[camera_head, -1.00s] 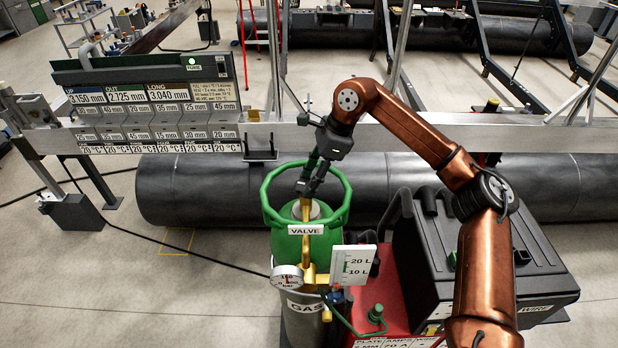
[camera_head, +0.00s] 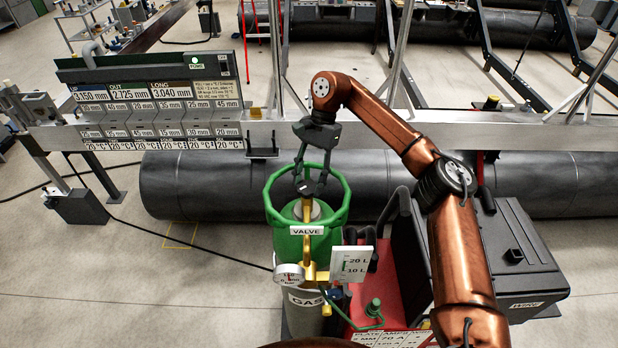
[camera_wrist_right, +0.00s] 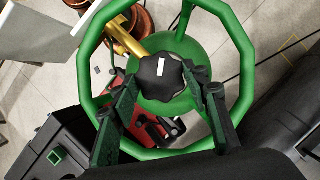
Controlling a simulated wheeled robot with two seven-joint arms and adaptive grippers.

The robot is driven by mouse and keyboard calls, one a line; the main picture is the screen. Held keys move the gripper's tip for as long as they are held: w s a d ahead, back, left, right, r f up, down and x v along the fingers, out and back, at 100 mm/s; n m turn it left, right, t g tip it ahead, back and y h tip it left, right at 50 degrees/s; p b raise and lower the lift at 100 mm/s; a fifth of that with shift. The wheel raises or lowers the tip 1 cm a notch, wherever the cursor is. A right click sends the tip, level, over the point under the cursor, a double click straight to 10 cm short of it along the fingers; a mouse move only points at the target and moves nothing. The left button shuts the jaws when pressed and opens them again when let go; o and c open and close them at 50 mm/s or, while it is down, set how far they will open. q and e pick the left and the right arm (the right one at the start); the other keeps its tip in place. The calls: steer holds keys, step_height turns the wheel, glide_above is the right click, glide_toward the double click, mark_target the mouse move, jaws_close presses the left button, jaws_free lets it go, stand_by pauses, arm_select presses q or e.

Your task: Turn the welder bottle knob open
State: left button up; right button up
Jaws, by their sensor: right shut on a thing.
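The gas bottle (camera_head: 320,244) stands upright with a green collar ring (camera_head: 341,208) around its top and a VALVE label on the ring. Its black knob (camera_wrist_right: 160,76) with a white mark shows in the right wrist view, inside the ring (camera_wrist_right: 241,40). My right gripper (camera_head: 306,188) reaches down into the ring from above. Its two fingers are shut on the knob, one on each side, as the right wrist view (camera_wrist_right: 163,92) also shows. In the head view the knob is small between the fingertips. My left gripper is not in view.
A pressure gauge (camera_head: 289,275) and a white litre plate (camera_head: 352,263) sit on the bottle's front. A red welder cart with a black case (camera_head: 515,258) stands to the right. A dark pipe (camera_head: 210,186) and a metal rail lie behind.

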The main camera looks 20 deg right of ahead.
steer(key=shift+w+n+h+p, duration=0.1)
steer(key=shift+n+h+p, duration=0.25)
steer(key=shift+n, duration=0.55)
steer(key=o, duration=1.2)
steer(key=shift+g, duration=0.3)
steer(key=shift+c, duration=0.2)
steer(key=v, duration=1.2)
